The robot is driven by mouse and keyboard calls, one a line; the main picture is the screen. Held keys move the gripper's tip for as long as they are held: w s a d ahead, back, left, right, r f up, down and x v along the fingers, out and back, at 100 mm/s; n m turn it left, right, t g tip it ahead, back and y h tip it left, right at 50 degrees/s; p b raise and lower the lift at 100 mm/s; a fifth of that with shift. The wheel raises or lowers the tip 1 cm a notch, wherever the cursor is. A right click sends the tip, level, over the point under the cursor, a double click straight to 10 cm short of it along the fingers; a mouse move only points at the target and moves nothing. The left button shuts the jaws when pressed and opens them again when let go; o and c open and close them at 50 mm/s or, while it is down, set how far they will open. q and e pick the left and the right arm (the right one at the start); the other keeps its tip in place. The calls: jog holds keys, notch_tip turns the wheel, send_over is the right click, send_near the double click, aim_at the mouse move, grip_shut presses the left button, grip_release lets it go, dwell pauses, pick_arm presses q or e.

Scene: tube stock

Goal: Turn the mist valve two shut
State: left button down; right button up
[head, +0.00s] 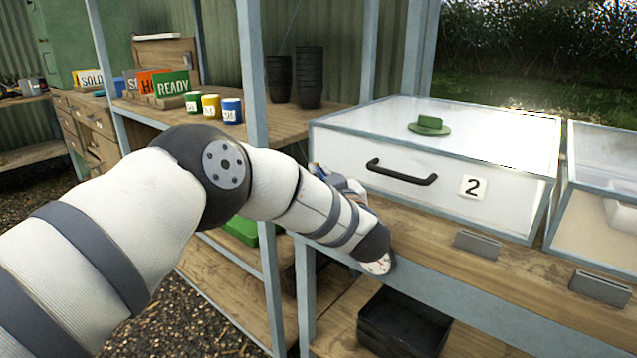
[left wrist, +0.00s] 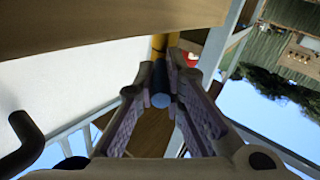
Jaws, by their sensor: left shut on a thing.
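The mist valve two shows only in part. In the left wrist view a blue round-ended handle (left wrist: 160,85) sits between my fingers, with a yellow piece (left wrist: 159,47) beyond it. My left gripper (left wrist: 175,78) is shut on this blue handle. In the head view my left forearm and wrist reach to the left front corner of the clear-lidded case (head: 522,192) marked 2. There my left gripper (head: 343,183) is mostly hidden behind my wrist, and the valve cannot be made out. My right gripper is not in view.
The case has a black front handle (head: 401,173) and a green knob (head: 430,126) on its lid. A second case (head: 604,195) stands to the right. A blue-grey post (head: 254,90) rises close beside my arm. A black crate (head: 403,322) sits below.

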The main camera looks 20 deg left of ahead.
pick_arm(q)
jog(key=shift+w+d+f+n+g+y, duration=0.1)
jog(key=shift+n+g+y, duration=0.2)
jog(key=shift+n+y, duration=0.1)
jog(key=shift+b, duration=0.35)
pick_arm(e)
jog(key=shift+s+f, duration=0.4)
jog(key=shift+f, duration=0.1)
pick_arm(q)
jog(key=shift+r, duration=0.25)
jog(key=c, duration=1.7)
grip_release()
jog(key=shift+w, duration=0.1)
jog(key=shift+o, duration=0.2)
jog(key=shift+f, duration=0.1)
